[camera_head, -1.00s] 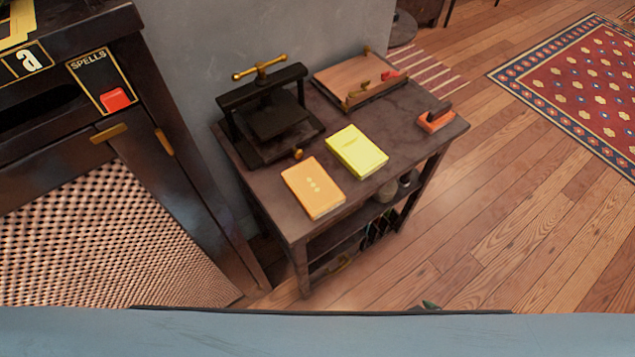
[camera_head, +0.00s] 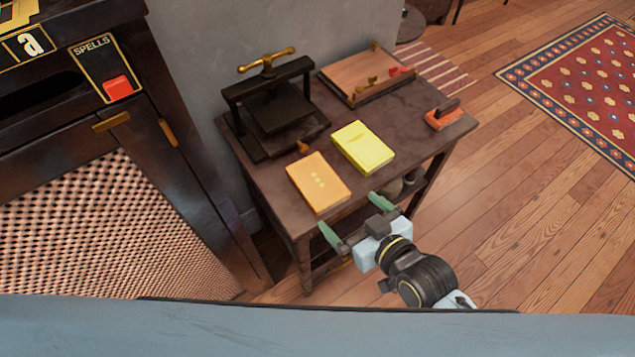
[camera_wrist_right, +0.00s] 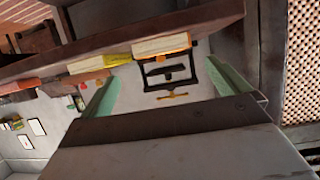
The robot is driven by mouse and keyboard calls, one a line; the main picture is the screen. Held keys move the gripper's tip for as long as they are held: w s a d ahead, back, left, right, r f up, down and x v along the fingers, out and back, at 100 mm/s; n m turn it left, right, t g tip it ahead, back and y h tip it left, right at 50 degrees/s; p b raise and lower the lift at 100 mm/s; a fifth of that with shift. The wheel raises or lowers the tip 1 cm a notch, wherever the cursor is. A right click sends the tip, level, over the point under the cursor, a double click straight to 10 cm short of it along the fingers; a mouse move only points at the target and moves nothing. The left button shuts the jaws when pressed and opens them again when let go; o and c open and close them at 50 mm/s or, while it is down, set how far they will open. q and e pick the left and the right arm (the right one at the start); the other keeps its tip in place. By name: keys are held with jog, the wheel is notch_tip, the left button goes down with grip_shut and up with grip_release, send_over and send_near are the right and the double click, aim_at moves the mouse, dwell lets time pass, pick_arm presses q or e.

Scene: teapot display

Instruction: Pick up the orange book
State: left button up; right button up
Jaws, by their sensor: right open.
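The orange book (camera_head: 319,182) lies flat on the dark wooden table near its front left edge. In the right wrist view it shows edge-on, with pale pages and an orange cover (camera_wrist_right: 176,41). My right gripper (camera_head: 347,211) is open and empty, its two green fingers spread in front of the table's near edge. Its fingertips are close to the orange book's near end and appear apart from it. In the right wrist view the book sits beyond and between the spread fingers (camera_wrist_right: 163,72). My left gripper is not in view.
A yellow book (camera_head: 363,147) lies just right of the orange one. A black press (camera_head: 272,108) stands behind, with a wooden board (camera_head: 365,73) at the back and an orange-based stamp-like object (camera_head: 442,119) at the right. A dark cabinet (camera_head: 185,185) stands left of the table.

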aim_at(331, 198)
jog(key=b+x, duration=0.2)
jog(key=x, duration=0.5)
jog(key=shift+s+a+f, duration=0.15)
jog(key=shift+a+f, duration=0.05)
jog(key=shift+a, duration=0.05)
jog(key=shift+w+a+f, duration=0.1)
jog(key=shift+w+a, duration=0.05)
jog(key=shift+w, duration=0.05)
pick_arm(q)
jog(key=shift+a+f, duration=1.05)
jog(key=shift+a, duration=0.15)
pick_arm(e)
jog(key=c, duration=1)
